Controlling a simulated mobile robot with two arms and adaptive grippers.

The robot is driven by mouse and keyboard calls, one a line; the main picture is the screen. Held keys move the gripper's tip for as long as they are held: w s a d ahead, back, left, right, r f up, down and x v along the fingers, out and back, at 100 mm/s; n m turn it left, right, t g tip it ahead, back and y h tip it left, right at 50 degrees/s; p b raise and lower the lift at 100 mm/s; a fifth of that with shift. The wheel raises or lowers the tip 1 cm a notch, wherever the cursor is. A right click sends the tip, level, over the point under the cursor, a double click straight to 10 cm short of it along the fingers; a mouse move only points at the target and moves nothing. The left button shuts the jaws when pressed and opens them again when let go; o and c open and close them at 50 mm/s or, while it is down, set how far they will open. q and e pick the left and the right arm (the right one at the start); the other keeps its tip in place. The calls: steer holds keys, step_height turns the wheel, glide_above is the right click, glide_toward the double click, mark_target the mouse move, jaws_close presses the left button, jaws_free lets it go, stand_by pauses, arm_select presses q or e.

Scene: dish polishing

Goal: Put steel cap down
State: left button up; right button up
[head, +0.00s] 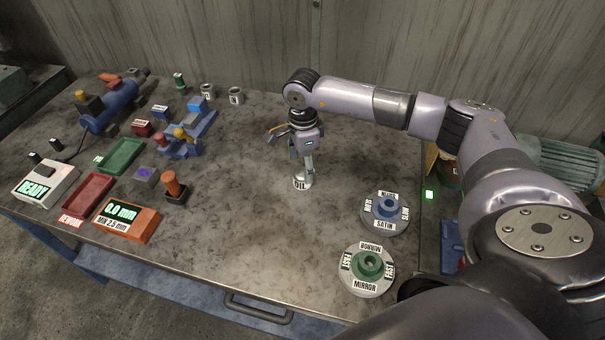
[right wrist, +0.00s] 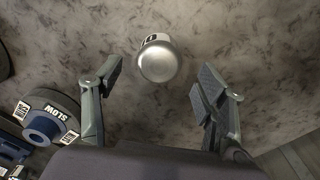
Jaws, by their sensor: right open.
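The steel cap (right wrist: 158,64) shows in the right wrist view as a round, smooth silver top. A bit of white label with black marking shows behind it. In the head view, a small silver piece (head: 306,180) with a white OIL label stands on the bench beneath my right gripper, and seems to be the same item. My right gripper (head: 292,148) is open, its two fingers spread wide. In the right wrist view, the gripper (right wrist: 160,95) has the cap beyond its fingertips, with a gap on both sides. I cannot tell whether the cap is separate from the OIL container.
The blue SATIN wheel (head: 385,214) and the green MIRROR wheel (head: 366,268) are at the bench's right. A red tray (head: 88,194), a green tray (head: 121,157) and an orange gauge (head: 126,220) lie left. The bench middle is clear.

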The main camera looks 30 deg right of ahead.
mark_target(303, 171)
steer(key=shift+f+p, duration=0.45)
steer(key=shift+f, duration=1.3)
steer(key=shift+r, duration=0.1)
steer(key=c, duration=1.5)
steer(key=shift+c, duration=0.2)
